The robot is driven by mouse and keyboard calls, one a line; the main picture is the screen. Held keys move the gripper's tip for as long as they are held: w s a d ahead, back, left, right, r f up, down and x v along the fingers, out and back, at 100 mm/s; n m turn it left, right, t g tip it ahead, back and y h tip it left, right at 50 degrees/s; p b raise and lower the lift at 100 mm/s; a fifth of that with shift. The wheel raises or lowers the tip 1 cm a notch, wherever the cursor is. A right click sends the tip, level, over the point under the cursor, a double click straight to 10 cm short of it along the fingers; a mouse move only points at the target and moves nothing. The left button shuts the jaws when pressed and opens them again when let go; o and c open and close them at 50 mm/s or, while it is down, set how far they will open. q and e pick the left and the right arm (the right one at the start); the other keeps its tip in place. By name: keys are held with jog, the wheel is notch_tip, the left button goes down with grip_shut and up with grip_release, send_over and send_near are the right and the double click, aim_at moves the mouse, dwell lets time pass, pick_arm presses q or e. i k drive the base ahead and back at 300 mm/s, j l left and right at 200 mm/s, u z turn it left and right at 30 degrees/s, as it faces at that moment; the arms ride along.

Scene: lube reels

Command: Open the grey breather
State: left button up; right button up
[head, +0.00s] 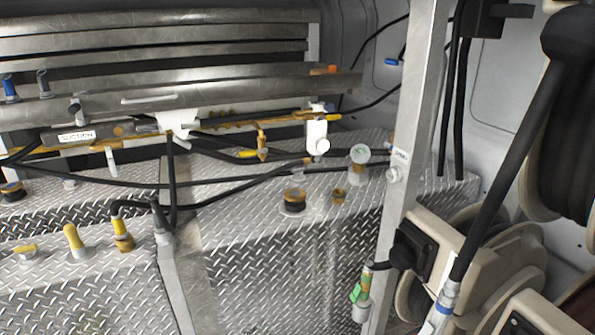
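A pale grey, round-topped cap on a short stem (359,154) stands upright on the diamond-plate tank top, right of centre in the head view. It looks like the grey breather, but I cannot be sure. From this view I cannot tell whether it is open or closed. Neither of my grippers shows in the head view.
A black hose crosses the diamond-plate tank (240,240) in front of the cap. A metal post (408,130) stands just right of it, with hose reels (570,120) beyond.

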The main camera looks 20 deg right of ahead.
aim_at(299, 172)
jog(key=i+j, duration=0.35)
jog(key=i, duration=0.2)
jog(key=i+j+z, duration=0.15)
jog(key=i+j, duration=0.15)
jog(key=i, duration=0.3)
